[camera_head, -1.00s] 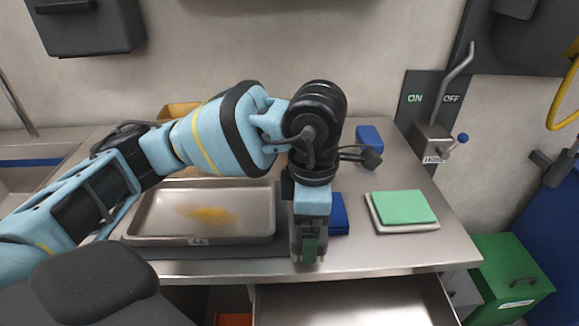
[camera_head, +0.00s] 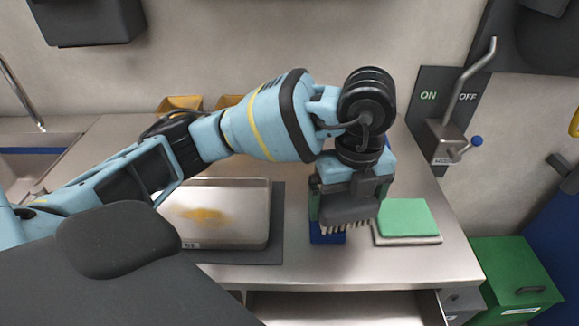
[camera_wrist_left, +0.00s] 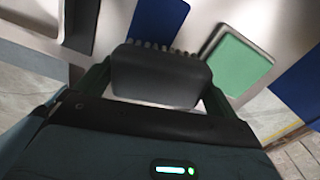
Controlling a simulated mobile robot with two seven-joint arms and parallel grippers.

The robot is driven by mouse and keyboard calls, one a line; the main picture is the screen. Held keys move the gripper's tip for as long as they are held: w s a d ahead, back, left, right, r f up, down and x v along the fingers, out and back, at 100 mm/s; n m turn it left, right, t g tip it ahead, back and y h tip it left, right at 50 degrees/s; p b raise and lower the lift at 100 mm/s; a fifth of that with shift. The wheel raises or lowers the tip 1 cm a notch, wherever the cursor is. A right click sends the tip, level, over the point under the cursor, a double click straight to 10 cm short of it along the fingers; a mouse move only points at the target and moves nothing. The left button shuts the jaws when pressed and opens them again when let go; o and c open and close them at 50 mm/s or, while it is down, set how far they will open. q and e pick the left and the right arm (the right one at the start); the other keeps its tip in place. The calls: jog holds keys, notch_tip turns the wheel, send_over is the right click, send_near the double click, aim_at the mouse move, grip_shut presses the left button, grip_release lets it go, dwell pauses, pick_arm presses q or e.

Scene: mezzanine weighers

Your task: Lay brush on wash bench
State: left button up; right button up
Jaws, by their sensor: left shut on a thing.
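My left gripper (camera_head: 347,203) is shut on a grey brush (camera_head: 350,210) with a row of pale bristles. The brush is held above the steel wash bench (camera_head: 425,262), right of its middle, in front of a blue block and beside a green pad. In the left wrist view the brush (camera_wrist_left: 160,74) sits between the fingers of the left gripper (camera_wrist_left: 158,88), bristles on its far edge. The brush appears clear of the bench top, but the exact gap is hard to tell. My right gripper is not in view.
A blue block (camera_head: 325,238) is partly hidden below the brush. A green pad (camera_head: 404,217) lies on a pale tray to its right. A metal tray (camera_head: 225,238) with a yellow stain stands left. An open drawer (camera_head: 345,308) juts out in front. Bench front right is clear.

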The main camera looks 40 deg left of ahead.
pick_arm(q)
jog(key=shift+w+d+n, duration=0.1)
jog(key=shift+w+n, duration=0.25)
jog(key=shift+n, duration=0.65)
jog(key=w+a, duration=0.3)
jog(key=a, duration=0.1)
jog(key=w+a+f, duration=0.1)
jog(key=w+a, duration=0.6)
jog(key=a, duration=0.1)
jog(key=shift+w+f, duration=0.2)
jog(key=shift+w, duration=0.2)
jog(key=shift+f, duration=1.75)
jog(key=shift+f, duration=0.2)
jog(key=o, duration=0.7)
jog(key=shift+c, duration=0.2)
jog(key=shift+d+r, duration=0.1)
jog(key=shift+r, duration=0.05)
notch_tip(320, 180, up, 12)
